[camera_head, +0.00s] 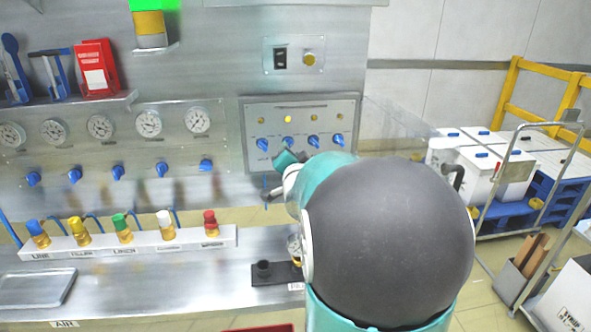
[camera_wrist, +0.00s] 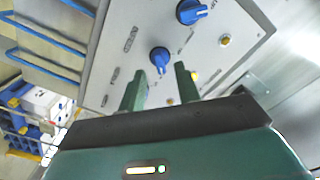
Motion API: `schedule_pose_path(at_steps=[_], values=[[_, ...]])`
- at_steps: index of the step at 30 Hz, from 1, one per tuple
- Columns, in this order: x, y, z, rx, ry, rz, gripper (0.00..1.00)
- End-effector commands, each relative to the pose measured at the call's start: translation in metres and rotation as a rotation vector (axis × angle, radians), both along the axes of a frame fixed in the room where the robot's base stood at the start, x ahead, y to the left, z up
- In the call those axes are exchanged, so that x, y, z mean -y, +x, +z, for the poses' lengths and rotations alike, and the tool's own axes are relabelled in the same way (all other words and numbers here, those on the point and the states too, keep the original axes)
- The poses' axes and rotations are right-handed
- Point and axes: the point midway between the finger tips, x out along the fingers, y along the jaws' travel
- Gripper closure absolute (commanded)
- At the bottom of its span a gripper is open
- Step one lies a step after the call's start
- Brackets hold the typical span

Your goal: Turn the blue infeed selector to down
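A steel selector panel (camera_head: 300,112) on the machine wall carries a row of several blue selector knobs, such as the one at its left end (camera_head: 262,144). Labels are too small to read, so I cannot tell which is the infeed selector. In the wrist view one blue knob (camera_wrist: 159,57) sits just beyond and between the fingertips of my gripper (camera_wrist: 160,70). The two green fingers are apart, with no clear contact on the knob. A second blue knob (camera_wrist: 192,11) is above and to the right. In the head view my arm hides much of the gripper.
Gauges (camera_head: 100,127) and small blue valves (camera_head: 75,176) line the wall to the left. A white rack (camera_head: 140,243) of coloured couplings stands below on the bench. A switch plate (camera_head: 294,55) is above the panel. White bins (camera_head: 462,150) and a trolley stand at right.

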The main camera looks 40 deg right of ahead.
Motion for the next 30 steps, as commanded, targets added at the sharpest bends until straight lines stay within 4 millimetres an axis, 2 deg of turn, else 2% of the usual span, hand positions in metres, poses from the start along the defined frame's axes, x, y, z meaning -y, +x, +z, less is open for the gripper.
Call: schedule_pose_path(at_steps=[9,15,21,30], values=[[-0.038,-0.055,0.001,0.002,0.000,0.000,0.67],[-0.055,-0.080,0.001,0.001,0.000,0.001,0.67],[-0.061,-0.090,0.000,-0.001,0.000,-0.001,0.67],[-0.061,-0.090,0.000,-0.001,0.000,-0.001,0.67]])
